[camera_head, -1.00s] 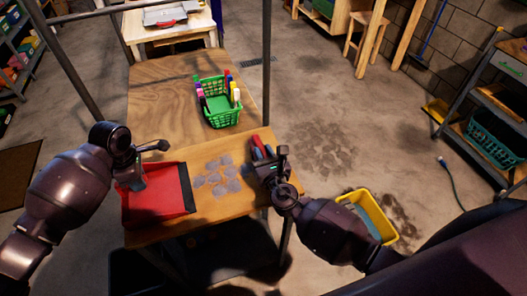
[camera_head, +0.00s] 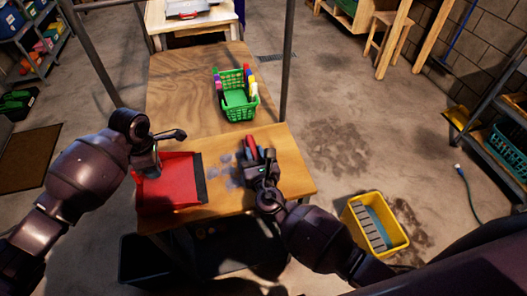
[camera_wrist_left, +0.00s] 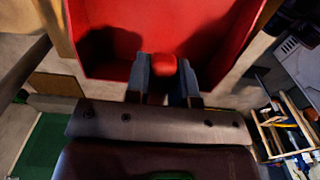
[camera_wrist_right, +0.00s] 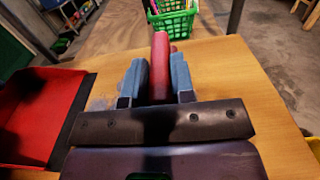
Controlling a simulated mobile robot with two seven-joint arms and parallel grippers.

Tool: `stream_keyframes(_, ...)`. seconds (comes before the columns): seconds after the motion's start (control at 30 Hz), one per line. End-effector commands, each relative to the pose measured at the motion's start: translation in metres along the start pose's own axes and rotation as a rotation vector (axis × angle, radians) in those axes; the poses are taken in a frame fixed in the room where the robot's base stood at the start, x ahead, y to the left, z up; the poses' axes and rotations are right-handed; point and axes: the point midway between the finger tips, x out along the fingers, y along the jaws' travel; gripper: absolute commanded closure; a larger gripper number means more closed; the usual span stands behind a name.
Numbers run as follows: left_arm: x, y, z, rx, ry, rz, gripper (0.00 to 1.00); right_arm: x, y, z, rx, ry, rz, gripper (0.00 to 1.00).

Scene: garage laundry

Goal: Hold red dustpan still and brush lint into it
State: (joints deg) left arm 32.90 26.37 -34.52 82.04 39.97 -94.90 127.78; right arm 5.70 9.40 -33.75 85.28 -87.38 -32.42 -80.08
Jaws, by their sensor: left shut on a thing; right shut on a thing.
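The red dustpan (camera_head: 172,190) lies on the wooden table at the left, its black lip (camera_head: 200,181) facing right. My left gripper (camera_wrist_left: 165,75) is shut on its red handle (camera_wrist_left: 164,64). My right gripper (camera_wrist_right: 158,75) is shut on the red handle (camera_wrist_right: 160,48) of the brush, to the right of the lip. The brush's bristles are hidden by the gripper. Grey lint (camera_head: 222,172) lies on the table between the lip and my right gripper, partly hidden by it. No lint can be made out in the pan.
A green basket (camera_head: 238,112) with coloured bottles stands farther back on the table (camera_head: 180,95). Metal posts rise at the table's sides. A yellow bin (camera_head: 398,240) is on the floor at the right, beside a grey shelf. The table's back left is clear.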

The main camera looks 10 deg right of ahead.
Motion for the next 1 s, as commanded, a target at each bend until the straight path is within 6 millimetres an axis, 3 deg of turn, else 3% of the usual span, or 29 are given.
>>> stream_keyframes(0.13,0.000,0.000,0.000,0.000,0.000,0.000,1.00,0.000,0.017,0.000,0.001,0.000,0.000,1.00)
stream_keyframes(0.37,0.000,0.000,0.000,0.000,0.000,0.000,1.00,0.000,0.026,-0.001,0.000,0.000,0.000,1.00)
stream_keyframes(0.7,0.000,0.000,0.000,0.000,0.000,0.000,1.00,0.000,0.062,-0.003,0.000,0.002,0.000,1.00)
stream_keyframes(1.0,0.000,0.000,0.000,0.000,0.000,0.000,1.00,-0.001,0.079,-0.004,0.001,0.004,0.001,1.00)
